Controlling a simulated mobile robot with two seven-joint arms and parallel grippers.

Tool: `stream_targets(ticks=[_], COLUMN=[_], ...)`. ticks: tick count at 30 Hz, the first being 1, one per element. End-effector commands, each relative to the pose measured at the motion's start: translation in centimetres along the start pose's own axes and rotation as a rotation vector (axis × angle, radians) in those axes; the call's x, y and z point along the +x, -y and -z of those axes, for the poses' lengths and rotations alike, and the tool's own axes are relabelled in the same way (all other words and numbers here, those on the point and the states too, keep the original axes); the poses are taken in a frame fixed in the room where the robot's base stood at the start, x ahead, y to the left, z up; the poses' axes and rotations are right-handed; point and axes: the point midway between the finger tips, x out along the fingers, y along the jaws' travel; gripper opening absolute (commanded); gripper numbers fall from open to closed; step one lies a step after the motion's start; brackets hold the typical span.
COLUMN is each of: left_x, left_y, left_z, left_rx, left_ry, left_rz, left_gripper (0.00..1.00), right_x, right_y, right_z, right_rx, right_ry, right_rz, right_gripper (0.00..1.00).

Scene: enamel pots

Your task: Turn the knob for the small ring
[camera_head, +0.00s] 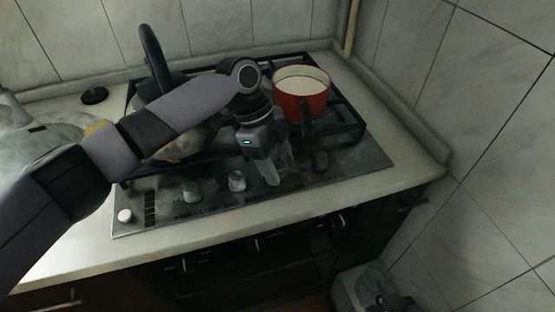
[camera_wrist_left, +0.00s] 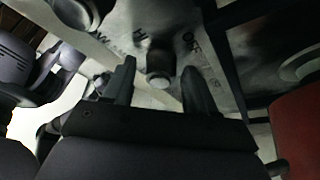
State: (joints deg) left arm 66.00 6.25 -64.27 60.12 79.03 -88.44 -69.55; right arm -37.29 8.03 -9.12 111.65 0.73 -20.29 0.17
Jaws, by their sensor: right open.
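The stove's control panel (camera_head: 210,205) carries a row of round knobs. My left gripper (camera_head: 278,175) points down at the panel, with its two fingers apart. In the left wrist view one knob (camera_wrist_left: 159,76) lies between the left fingertips (camera_wrist_left: 160,85), with a gap on both sides; I see no contact. In the head view the fingers hide that part of the panel. Other knobs stand to the left (camera_head: 237,181), further left (camera_head: 191,192) and to the right (camera_head: 321,160).
Another pot or kettle (camera_head: 150,60) is partly behind my left arm. A tiled wall (camera_head: 490,120) bounds the right side.

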Motion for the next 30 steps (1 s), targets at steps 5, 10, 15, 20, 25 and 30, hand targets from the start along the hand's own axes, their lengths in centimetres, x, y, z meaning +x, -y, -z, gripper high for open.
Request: stream_targets(ticks=[5,10,15,20,25,30], left_x=[0.0,-0.1,-0.2,-0.4,-0.3,-0.2], left_y=[0.0,0.0,-0.1,-0.2,-0.2,-0.3], left_z=[0.0,0.0,0.1,0.2,0.2,0.2], left_rx=[0.0,-0.004,-0.039,-0.116,-0.242,-0.39], left_ry=[0.0,-0.001,-0.001,-0.003,-0.003,-0.003], left_rz=[0.0,0.002,0.016,0.046,0.099,0.162], left_gripper=[0.07,0.07,0.07,0.07,0.07,0.07], right_x=[0.0,0.0,-0.5,-1.2,-2.0,-2.4], right_y=[0.0,0.0,0.0,0.0,0.0,0.0], right_z=[0.1,0.2,0.8,1.8,2.9,3.4], right_rx=[0.0,0.0,0.0,0.0,0.0,0.0], right_ry=[-0.001,-0.002,-0.002,-0.002,-0.003,-0.003], right_rz=[0.0,0.0,0.0,0.0,0.0,0.0], right_gripper=[0.43,0.43,0.43,0.43,0.43,0.43])
